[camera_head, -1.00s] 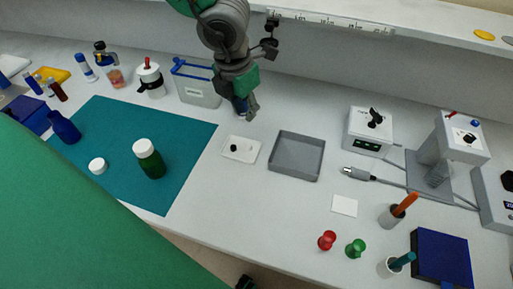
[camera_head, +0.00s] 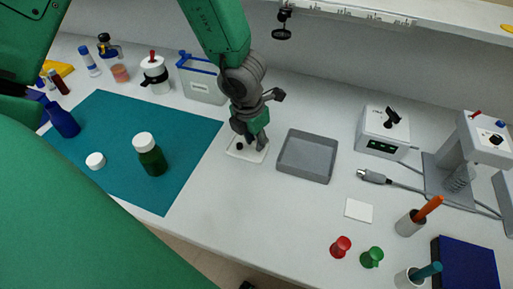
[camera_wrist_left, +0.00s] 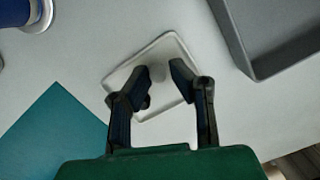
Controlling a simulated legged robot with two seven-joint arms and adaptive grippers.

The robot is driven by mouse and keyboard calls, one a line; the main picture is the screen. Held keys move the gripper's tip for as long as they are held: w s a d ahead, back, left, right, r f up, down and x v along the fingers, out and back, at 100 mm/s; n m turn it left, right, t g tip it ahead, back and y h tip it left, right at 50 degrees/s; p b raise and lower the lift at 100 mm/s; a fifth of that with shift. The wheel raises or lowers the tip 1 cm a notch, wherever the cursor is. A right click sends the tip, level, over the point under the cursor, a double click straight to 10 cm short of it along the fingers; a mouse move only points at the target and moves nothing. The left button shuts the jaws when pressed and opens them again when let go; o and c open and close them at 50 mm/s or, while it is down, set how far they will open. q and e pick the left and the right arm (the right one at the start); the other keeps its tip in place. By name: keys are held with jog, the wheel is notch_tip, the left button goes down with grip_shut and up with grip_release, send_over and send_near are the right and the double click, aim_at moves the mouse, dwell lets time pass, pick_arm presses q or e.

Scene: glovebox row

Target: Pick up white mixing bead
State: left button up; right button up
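A small white dish (camera_head: 232,153) lies on the bench between the teal mat and the grey tray, partly covered by my left gripper. A black bead (camera_head: 239,146) sits in it. My left gripper (camera_head: 262,147) points down at the dish's right part. In the left wrist view, my left gripper (camera_wrist_left: 160,70) is open, with its two fingers over the dish (camera_wrist_left: 172,42). The white mixing bead (camera_wrist_left: 157,74) shows faintly in the dish between the fingertips, closer to the left one. It cannot be made out in the head view. My right gripper is out of view.
A grey tray (camera_head: 307,178) stands just right of the dish. The teal mat (camera_head: 110,120) holds a green bottle (camera_head: 152,160) and a white cap (camera_head: 95,160). A clear bin (camera_head: 203,84) stands behind. The bench in front of the dish is clear.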

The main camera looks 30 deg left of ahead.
pick_arm(q)
jog(key=shift+a+f, duration=0.15)
jog(key=shift+f, duration=0.15)
jog(key=shift+d, duration=0.3)
jog(key=shift+c, duration=1.2)
jog(key=shift+w+d+r, duration=0.1)
jog(key=shift+d, duration=0.15)
jog(key=shift+c, duration=0.4)
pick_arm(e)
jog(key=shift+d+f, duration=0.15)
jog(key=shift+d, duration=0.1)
pick_arm(q)
jog(key=shift+a+r, duration=0.1)
jog(key=shift+a, duration=0.05)
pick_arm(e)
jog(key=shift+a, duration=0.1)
